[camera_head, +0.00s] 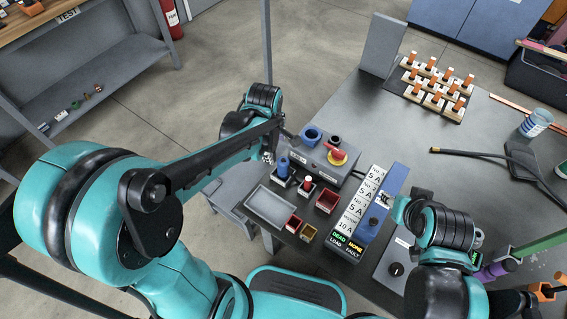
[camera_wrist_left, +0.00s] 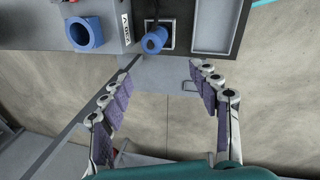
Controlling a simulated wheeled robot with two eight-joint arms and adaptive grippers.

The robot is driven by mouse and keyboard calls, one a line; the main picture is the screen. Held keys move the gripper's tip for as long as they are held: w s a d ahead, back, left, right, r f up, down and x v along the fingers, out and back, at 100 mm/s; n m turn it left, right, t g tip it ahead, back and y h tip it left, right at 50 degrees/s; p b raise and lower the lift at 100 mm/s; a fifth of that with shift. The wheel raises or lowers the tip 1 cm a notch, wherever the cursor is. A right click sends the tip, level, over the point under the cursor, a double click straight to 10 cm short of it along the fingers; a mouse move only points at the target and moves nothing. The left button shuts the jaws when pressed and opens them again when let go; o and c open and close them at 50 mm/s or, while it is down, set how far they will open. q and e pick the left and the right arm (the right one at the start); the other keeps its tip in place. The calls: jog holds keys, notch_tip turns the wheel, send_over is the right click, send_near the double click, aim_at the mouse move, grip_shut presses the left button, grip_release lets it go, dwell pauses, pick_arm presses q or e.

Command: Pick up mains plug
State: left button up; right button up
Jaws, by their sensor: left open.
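A blue cylindrical plug (camera_head: 283,167), which looks like the mains plug, stands in a small dark square holder at the table's left edge. In the left wrist view the plug (camera_wrist_left: 154,40) sits in its holder just beyond my fingertips. My left gripper (camera_wrist_left: 164,66) is open and empty, its fingers spread on either side of the plug's line. In the head view my left gripper (camera_head: 268,157) is mostly hidden by its arm, just left of the plug. My right gripper (camera_head: 384,200) is at the fuse-labelled panel; its jaw opening is unclear.
A grey box (camera_head: 318,155) with a blue socket ring (camera_head: 312,133) and a red-yellow switch (camera_head: 338,153) stands close behind the plug. A grey tray (camera_head: 270,207) and a red bin (camera_head: 327,200) are nearby. The fuse panel (camera_head: 360,210) is to the right.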

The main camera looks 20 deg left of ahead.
aim_at(283, 160)
pick_arm(q)
jog(key=w+f+n, duration=0.1)
jog(key=f+n, duration=0.1)
jog(key=w+f+n+g+p, duration=0.1)
jog(key=w+f+n, duration=0.1)
jog(key=n, duration=0.1)
jog(key=w+d+f+n+g+p, duration=0.1)
jog(key=f+n, duration=0.1)
jog(key=f, duration=0.1)
jog(key=shift+w+n, duration=0.15)
jog(key=shift+n, duration=0.75)
notch_tip(283, 160, down, 4)
jog(key=shift+w+f+b, duration=0.1)
jog(key=shift+b, duration=0.4)
notch_tip(283, 160, down, 5)
jog(key=b, duration=0.2)
jog(key=shift+d+f+b, duration=0.15)
jog(key=shift+f+b, duration=0.05)
jog(key=shift+b, duration=0.2)
jog(key=shift+r, duration=0.15)
jog(key=c, duration=1.4)
